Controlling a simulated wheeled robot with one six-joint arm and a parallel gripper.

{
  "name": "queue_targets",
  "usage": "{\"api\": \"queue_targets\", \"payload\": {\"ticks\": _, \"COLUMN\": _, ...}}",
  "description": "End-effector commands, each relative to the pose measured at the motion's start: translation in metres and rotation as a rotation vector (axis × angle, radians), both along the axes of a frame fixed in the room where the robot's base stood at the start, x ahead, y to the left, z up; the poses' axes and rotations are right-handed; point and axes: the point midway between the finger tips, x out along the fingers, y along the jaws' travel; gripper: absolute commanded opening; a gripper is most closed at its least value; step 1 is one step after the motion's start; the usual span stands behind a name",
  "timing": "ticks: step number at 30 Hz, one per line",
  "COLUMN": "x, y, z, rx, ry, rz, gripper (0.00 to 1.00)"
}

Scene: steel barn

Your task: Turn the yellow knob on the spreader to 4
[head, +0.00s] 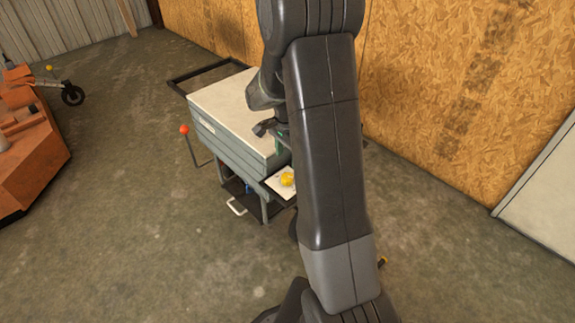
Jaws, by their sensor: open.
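The spreader (240,151) is a grey-green box with a cream lid, standing on the floor left of my arm in the head view. The yellow knob (287,179) sits on a small white dial plate (275,187) at the spreader's near right corner. The marks on the plate and the knob's setting are too small to read. My gripper (264,128) is open above the spreader's right end, above and a little left of the knob, apart from it. My arm hides part of the gripper and the spreader's right side.
A lever with a red ball (184,129) rises at the spreader's left. A white handle (236,207) is low at its front. An orange machine (28,150) stands at far left. A wooden wall (455,100) runs behind.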

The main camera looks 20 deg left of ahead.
Motion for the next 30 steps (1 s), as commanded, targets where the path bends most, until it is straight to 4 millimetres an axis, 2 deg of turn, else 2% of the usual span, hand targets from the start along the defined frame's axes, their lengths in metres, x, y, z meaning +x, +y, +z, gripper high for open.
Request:
{"api": "queue_targets", "payload": {"ticks": 1, "x": 0.000, "y": 0.000, "z": 0.015, "rx": 0.003, "ry": -0.004, "rz": 0.000, "gripper": 0.57}}
{"api": "queue_targets", "payload": {"ticks": 6, "x": 0.000, "y": 0.000, "z": 0.044, "rx": 0.002, "ry": -0.002, "rz": 0.000, "gripper": 0.57}}
{"api": "queue_targets", "payload": {"ticks": 12, "x": 0.000, "y": 0.000, "z": 0.058, "rx": 0.000, "ry": 0.000, "rz": 0.000, "gripper": 0.57}}
{"api": "queue_targets", "payload": {"ticks": 23, "x": 0.000, "y": 0.000, "z": 0.058, "rx": -0.001, "ry": 0.000, "rz": 0.000, "gripper": 0.57}}
{"api": "queue_targets", "payload": {"ticks": 26, "x": 0.000, "y": 0.000, "z": 0.053, "rx": -0.001, "ry": 0.000, "rz": 0.000, "gripper": 0.57}}
{"api": "queue_targets", "payload": {"ticks": 30, "x": 0.000, "y": 0.000, "z": 0.035, "rx": -0.002, "ry": 0.002, "rz": 0.000, "gripper": 0.57}}
